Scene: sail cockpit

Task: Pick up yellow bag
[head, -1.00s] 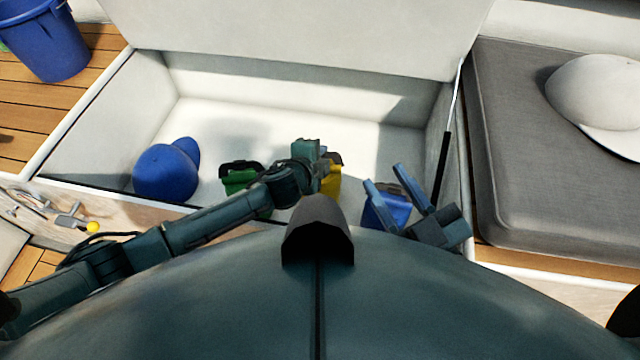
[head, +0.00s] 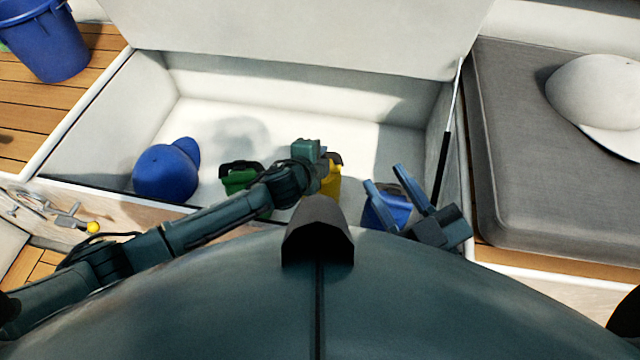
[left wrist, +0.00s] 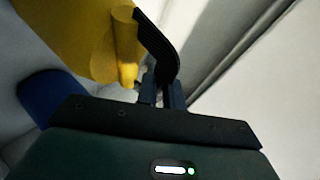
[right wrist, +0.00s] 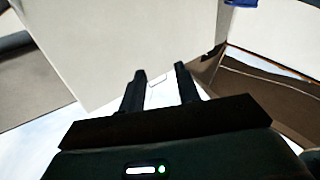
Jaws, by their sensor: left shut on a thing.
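The yellow bag (head: 331,183) stands in the open white locker, partly hidden behind my left arm in the head view. Its yellow side (left wrist: 85,35) and black handle (left wrist: 160,45) show large in the left wrist view. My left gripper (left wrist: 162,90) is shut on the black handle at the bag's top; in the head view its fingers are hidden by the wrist. My right gripper (head: 383,174) is open and empty, over the blue bag. Its two separated fingers show in the right wrist view (right wrist: 160,78) with nothing between them.
A green bag (head: 238,178) and a blue cap (head: 166,171) are left of the yellow bag in the locker (head: 300,110). The blue bag (head: 390,212) is to its right. A black lid strut (head: 442,165) stands at the locker's right side. The locker's back floor is clear.

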